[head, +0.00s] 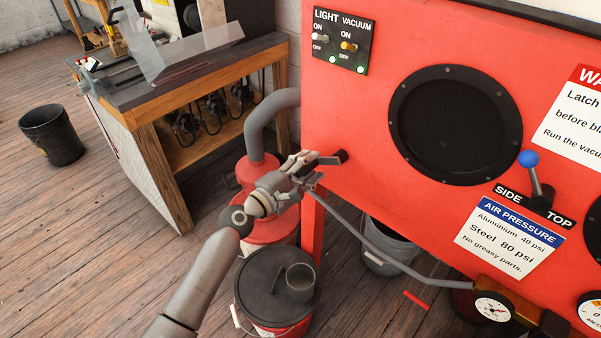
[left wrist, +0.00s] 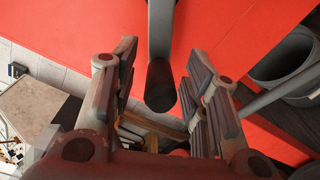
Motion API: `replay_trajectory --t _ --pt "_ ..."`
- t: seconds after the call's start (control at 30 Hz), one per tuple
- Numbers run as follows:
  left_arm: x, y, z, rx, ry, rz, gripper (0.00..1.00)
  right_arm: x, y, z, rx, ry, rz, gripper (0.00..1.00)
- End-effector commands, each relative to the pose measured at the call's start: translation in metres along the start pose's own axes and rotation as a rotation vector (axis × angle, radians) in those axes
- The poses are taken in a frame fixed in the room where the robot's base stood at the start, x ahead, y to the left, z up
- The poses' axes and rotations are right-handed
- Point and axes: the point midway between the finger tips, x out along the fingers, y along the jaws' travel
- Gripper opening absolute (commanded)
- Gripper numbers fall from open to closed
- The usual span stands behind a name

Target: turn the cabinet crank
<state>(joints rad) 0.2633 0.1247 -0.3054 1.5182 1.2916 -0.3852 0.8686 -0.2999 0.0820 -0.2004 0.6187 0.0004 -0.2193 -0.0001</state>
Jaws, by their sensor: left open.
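The red cabinet (head: 345,105) fills the right of the head view. In the left wrist view, a grey crank arm (left wrist: 161,28) comes down from the top across the red cabinet face and ends in a dark round handle (left wrist: 160,86). A dark round end (head: 341,156) shows just beyond my left fingertips in the head view; the gripper hides much of the crank there. My left gripper (head: 312,163) is open at the cabinet's left side. In the wrist view its fingers (left wrist: 164,58) stand on either side of the handle, with visible gaps. My right gripper is not in view.
A lever with a blue knob (head: 528,159), a switch panel (head: 341,42) and a dark round port (head: 455,125) are on the cabinet front. A grey pipe (head: 385,248) runs below. Red canisters and a lidded bucket (head: 262,285) stand under my left arm. A workbench (head: 190,75) stands behind.

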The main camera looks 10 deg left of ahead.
Motion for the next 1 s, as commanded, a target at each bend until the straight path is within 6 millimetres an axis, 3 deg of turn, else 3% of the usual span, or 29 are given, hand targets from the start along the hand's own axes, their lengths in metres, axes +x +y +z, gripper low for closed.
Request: replay_trajectory --t 0.17,0.6,0.8,1.0 --pt "-0.017 -0.001 -0.001 0.000 0.002 0.000 0.42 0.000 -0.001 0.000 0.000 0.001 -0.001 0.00" --pt "-0.099 -0.002 -0.001 0.001 0.001 -0.005 0.42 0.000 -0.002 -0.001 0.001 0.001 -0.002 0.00" --pt "-0.116 -0.001 -0.001 0.000 0.001 -0.003 0.42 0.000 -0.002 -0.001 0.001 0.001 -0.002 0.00" --pt "-0.120 -0.001 -0.001 0.000 0.001 -0.003 0.42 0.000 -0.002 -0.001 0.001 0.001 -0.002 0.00"
